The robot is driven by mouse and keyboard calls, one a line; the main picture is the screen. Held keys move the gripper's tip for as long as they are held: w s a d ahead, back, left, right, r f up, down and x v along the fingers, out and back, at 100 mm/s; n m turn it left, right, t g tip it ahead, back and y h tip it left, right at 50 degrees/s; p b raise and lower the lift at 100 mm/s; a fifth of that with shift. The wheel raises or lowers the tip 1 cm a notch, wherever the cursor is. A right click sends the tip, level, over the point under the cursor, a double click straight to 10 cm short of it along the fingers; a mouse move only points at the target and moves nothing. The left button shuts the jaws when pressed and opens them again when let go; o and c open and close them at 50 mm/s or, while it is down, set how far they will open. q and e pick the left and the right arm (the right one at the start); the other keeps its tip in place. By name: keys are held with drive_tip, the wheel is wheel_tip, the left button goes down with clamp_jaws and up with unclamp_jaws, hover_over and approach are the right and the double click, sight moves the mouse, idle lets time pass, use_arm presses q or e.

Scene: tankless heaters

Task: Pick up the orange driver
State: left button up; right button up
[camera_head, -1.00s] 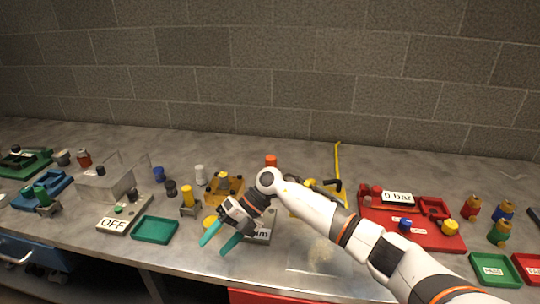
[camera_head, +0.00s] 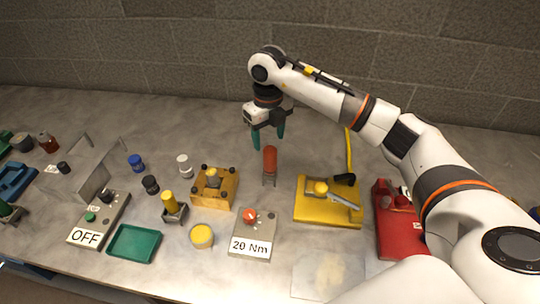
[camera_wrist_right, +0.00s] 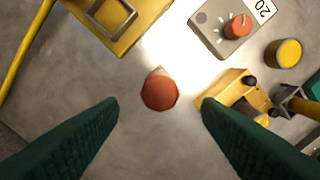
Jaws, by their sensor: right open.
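The orange driver (camera_head: 270,160) stands upright in a small stand on the grey bench, between the yellow wooden block and the yellow fixture. In the right wrist view its round orange top (camera_wrist_right: 160,91) shows from above, between and a little beyond the fingertips. My right gripper (camera_head: 268,138) points down with its green fingers just behind and above the driver. In the wrist view the right gripper (camera_wrist_right: 160,108) is open and empty, a finger on each side. My left gripper is not in view.
A grey box marked 20 Nm (camera_head: 252,238) with an orange knob stands in front. A wooden block (camera_head: 228,184) stands left of the driver.

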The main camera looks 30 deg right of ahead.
sight(270, 149)
drive_tip(key=shift+f, duration=0.9)
drive_tip(key=shift+f+p, duration=0.3)
drive_tip(key=shift+p, duration=0.05)
drive_tip(key=f, duration=0.1)
drive_tip(key=f+p, duration=0.1)
drive_tip(key=f, duration=0.1)
drive_tip(key=f+p, duration=0.1)
drive_tip(key=shift+s+f, duration=0.15)
drive_tip(key=shift+s, duration=0.15)
drive_tip(key=shift+f, duration=0.25)
drive_tip(key=shift+w+f, duration=0.1)
drive_tip(key=c, duration=1)
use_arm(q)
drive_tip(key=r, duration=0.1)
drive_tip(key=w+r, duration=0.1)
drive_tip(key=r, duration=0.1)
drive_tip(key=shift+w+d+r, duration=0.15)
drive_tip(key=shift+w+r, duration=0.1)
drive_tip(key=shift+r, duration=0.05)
use_arm(e)
drive_tip(key=shift+c, duration=0.3)
